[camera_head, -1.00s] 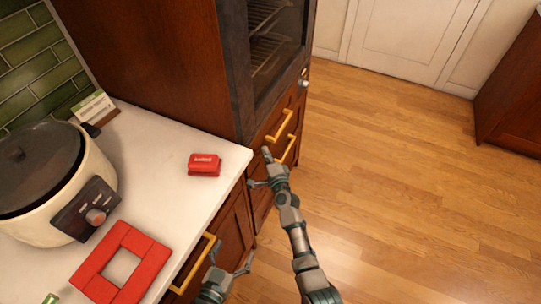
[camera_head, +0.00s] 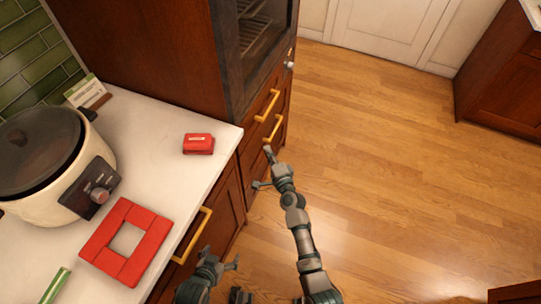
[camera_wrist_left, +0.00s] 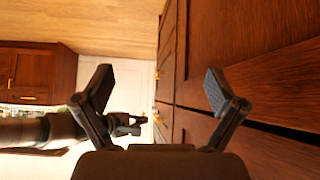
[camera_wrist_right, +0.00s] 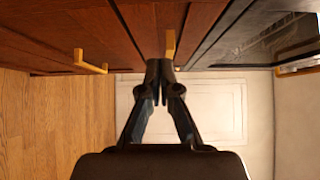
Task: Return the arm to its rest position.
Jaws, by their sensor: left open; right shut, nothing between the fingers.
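My left gripper (camera_head: 219,260) is open and empty beside the cabinet front below the counter. In the left wrist view its spread fingers (camera_wrist_left: 160,90) have nothing between them, with dark wood cabinet fronts to the right. My right gripper (camera_head: 268,154) is shut and empty, below the yellow drawer handles under the oven in the head view. In the right wrist view its fingertips (camera_wrist_right: 160,68) meet, and a yellow handle (camera_wrist_right: 170,43) shows just past them. I cannot tell whether they touch it. My right arm reaches up from the bottom of the head view.
The white counter (camera_head: 150,170) holds a cooker (camera_head: 45,165), a red square frame (camera_head: 100,245) and a small red item (camera_head: 198,144). A yellow handle (camera_head: 192,236) juts out near my left gripper. The wooden floor (camera_head: 390,170) to the right is open.

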